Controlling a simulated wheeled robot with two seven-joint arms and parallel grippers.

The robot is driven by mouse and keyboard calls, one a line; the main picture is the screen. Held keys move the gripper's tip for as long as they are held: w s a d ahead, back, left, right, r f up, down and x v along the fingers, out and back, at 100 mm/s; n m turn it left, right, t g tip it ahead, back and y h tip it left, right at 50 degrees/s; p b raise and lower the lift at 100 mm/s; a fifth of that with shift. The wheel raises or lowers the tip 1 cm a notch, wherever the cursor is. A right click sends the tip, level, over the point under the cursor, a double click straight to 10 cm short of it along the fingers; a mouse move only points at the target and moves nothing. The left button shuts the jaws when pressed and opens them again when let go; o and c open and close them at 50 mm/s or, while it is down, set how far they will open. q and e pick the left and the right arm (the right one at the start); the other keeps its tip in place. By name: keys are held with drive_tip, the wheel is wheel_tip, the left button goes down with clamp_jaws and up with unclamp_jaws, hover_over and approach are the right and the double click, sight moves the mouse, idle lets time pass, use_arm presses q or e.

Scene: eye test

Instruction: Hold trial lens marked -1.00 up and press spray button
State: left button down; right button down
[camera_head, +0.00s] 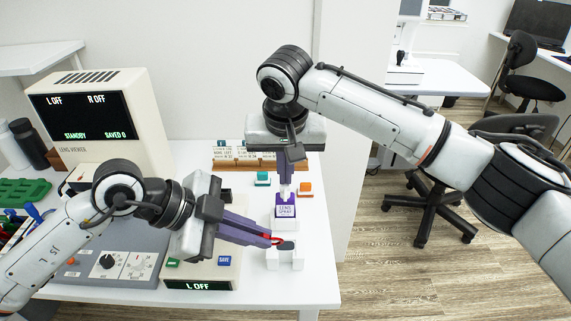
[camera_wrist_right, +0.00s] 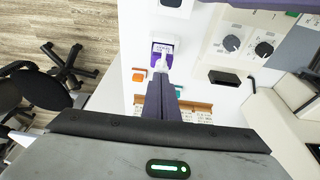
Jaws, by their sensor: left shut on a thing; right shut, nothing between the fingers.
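My left gripper (camera_head: 274,240) is shut on a small red-rimmed trial lens (camera_head: 277,241), held at its fingertips beside a white stand (camera_head: 285,261) with a dark top. I cannot read the lens's marking. The lens spray (camera_head: 286,211) is a white and purple block with a white nozzle top, upright on the table behind the lens. It also shows in the right wrist view (camera_wrist_right: 162,47). My right gripper (camera_head: 286,183) is shut and empty, pointing down right over the spray's top. I cannot tell whether its tips touch. The tips also show in the right wrist view (camera_wrist_right: 161,77).
A lens meter (camera_head: 100,115) with a lit screen stands at the back left. A control box (camera_head: 200,268) reading "L OFF" is under my left gripper. Teal (camera_head: 262,179) and orange (camera_head: 306,188) blocks stand behind the spray, before a wooden card rack (camera_head: 235,162). The table's front right is clear.

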drive_tip(key=shift+f, duration=0.1)
use_arm(q)
drive_tip(key=shift+s, duration=0.1)
use_arm(e)
drive_tip(key=shift+s+f, duration=0.2)
drive_tip(key=shift+f, duration=0.95)
drive_tip(key=shift+r, duration=0.1)
wheel_tip(320, 180, up, 6)
drive_tip(key=shift+f, duration=0.15)
drive_tip(key=v, duration=0.9)
wheel_tip(320, 180, up, 12)
hover_over(285, 187)
drive_tip(key=s, duration=0.6)
drive_tip(key=shift+f, duration=0.2)
